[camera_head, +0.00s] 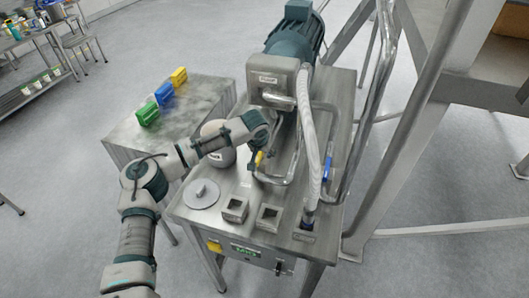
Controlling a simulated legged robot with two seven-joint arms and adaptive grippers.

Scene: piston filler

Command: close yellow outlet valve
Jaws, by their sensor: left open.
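The yellow outlet valve handle (258,159) shows as a small yellow piece on the steel pipe, in the middle of the machine table (327,210). My left arm comes in from the left and reaches over the table. My left gripper (256,158) is open, at the yellow handle and partly in front of it. Whether the fingers touch the handle cannot be told at this size. My right gripper is not in view.
A motor and pump (293,45) stand at the table's back, with a pale hose (311,135) and steel pipes to the right. A blue valve handle (328,170) sits on the right pipe. A side table (199,107) holds yellow, blue and green blocks.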

